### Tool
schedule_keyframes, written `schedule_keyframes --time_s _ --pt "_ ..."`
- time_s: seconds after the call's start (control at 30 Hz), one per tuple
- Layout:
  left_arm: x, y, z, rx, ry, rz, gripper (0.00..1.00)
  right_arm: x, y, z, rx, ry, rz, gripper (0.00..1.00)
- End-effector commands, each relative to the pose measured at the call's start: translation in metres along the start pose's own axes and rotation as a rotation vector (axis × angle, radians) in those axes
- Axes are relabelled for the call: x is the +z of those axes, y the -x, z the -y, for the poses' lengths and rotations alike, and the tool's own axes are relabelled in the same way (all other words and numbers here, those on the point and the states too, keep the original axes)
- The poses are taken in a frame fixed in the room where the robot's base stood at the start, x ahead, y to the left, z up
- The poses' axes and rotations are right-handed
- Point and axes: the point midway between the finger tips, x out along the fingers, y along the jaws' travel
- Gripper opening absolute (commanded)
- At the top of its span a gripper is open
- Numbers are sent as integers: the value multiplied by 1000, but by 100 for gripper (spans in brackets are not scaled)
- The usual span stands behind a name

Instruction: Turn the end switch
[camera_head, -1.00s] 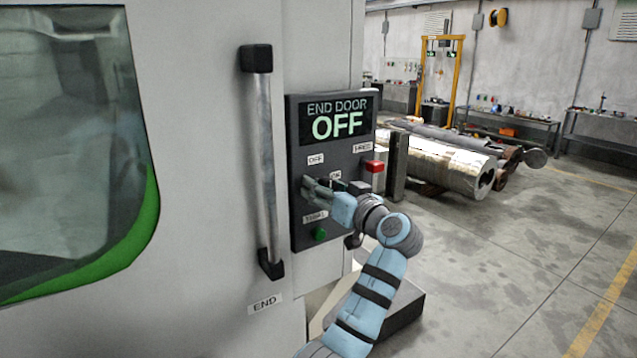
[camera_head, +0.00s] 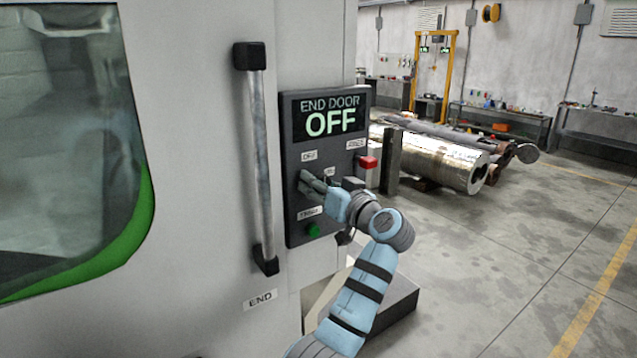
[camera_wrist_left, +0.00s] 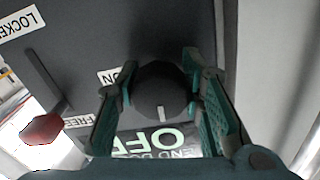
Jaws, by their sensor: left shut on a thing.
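The end switch is a round dark knob (camera_wrist_left: 158,88) with a white mark, which points toward the display in the left wrist view. An "ON" label (camera_wrist_left: 118,76) sits beside it. My left gripper (camera_head: 308,183) reaches the dark control panel (camera_head: 292,215) in the head view, and its fingers hide the knob there. In the left wrist view, my left gripper (camera_wrist_left: 160,92) has a green finger on each side of the knob and is shut on it. The display (camera_head: 330,115) reads "END DOOR OFF". My right gripper is not in view.
A red handle (camera_head: 368,162) sits at the panel's right edge, and a green button (camera_head: 313,230) is below the gripper. A vertical door handle (camera_head: 262,160) stands out left of the panel. Metal cylinders (camera_head: 440,160) lie behind. The floor at right is clear.

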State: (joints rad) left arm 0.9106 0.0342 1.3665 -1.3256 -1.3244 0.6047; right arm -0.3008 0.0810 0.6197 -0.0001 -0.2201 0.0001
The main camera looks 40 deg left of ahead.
Motion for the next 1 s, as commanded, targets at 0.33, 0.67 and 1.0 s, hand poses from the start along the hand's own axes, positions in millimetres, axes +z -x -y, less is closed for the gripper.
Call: schedule_keyframes --time_s 0.33,0.67,1.0 --pt "-2 0 1 2 -258 10 7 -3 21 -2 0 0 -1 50" --pt "-3 0 2 4 -573 18 7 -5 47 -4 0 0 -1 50" --pt "-2 0 2 6 -895 26 7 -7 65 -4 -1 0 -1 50"
